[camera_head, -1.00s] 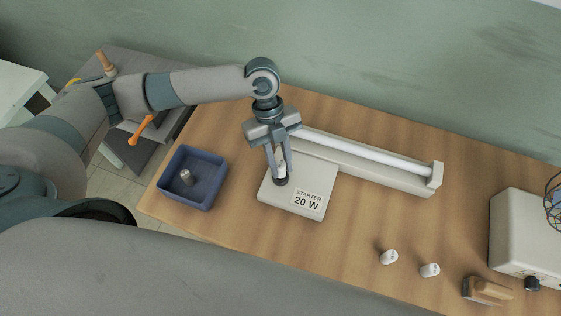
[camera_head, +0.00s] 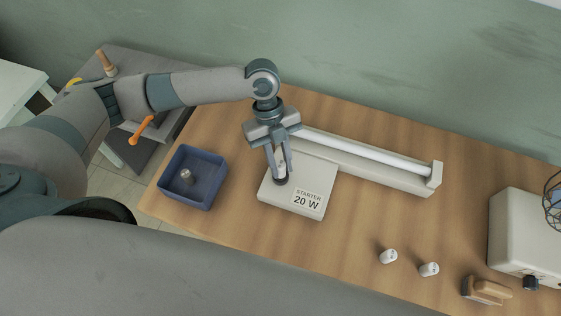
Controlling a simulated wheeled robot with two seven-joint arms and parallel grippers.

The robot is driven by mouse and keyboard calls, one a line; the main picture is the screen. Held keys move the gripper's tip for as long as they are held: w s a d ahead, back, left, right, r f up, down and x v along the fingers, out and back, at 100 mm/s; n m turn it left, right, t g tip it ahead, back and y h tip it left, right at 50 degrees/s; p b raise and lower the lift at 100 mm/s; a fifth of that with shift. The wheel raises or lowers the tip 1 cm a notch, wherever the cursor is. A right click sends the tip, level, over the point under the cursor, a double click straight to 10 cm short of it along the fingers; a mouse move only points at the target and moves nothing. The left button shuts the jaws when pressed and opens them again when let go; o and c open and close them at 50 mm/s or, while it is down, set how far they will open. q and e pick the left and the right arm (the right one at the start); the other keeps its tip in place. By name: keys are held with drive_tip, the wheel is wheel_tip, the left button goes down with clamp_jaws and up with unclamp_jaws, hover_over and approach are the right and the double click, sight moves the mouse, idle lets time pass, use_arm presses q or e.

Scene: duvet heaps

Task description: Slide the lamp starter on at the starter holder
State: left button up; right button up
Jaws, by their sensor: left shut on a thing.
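My left gripper (camera_head: 281,180) points down over the left part of the white starter holder (camera_head: 311,212), a flat plate labelled "STARTER 20 W". It is shut on a small whitish lamp starter (camera_head: 282,171), mostly hidden between the fingers. The starter is upright at a dark round socket (camera_head: 281,182) on the holder. I cannot tell how deep it sits. A white tube lamp fixture (camera_head: 390,180) runs from the holder to the right. My right gripper is not in view.
A blue bin (camera_head: 208,194) with a small metallic cylinder (camera_head: 186,176) stands left of the holder. Two white starters (camera_head: 388,256) (camera_head: 429,269) lie at the front right. A wooden-backed brush-like item (camera_head: 490,291) and a pale box (camera_head: 519,236) are further right. The wooden table (camera_head: 340,262) is clear between.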

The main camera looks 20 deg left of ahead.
use_arm(q)
drive_tip(key=shift+f+b, duration=0.3)
drive_tip(key=shift+f, duration=0.35)
drive_tip(key=shift+f+b, duration=0.35)
drive_tip(key=shift+f, duration=0.45)
drive_tip(key=o, duration=1.1)
drive_tip(key=shift+r, duration=0.1)
drive_tip(key=shift+w+a+r, duration=0.1)
drive_tip(key=shift+w+r, duration=0.1)
drive_tip(key=shift+r, duration=0.2)
drive_tip(key=b+v, duration=0.4)
drive_tip(key=v, duration=1.2)
drive_tip(key=shift+r+b, duration=0.2)
drive_tip(key=shift+b, duration=0.2)
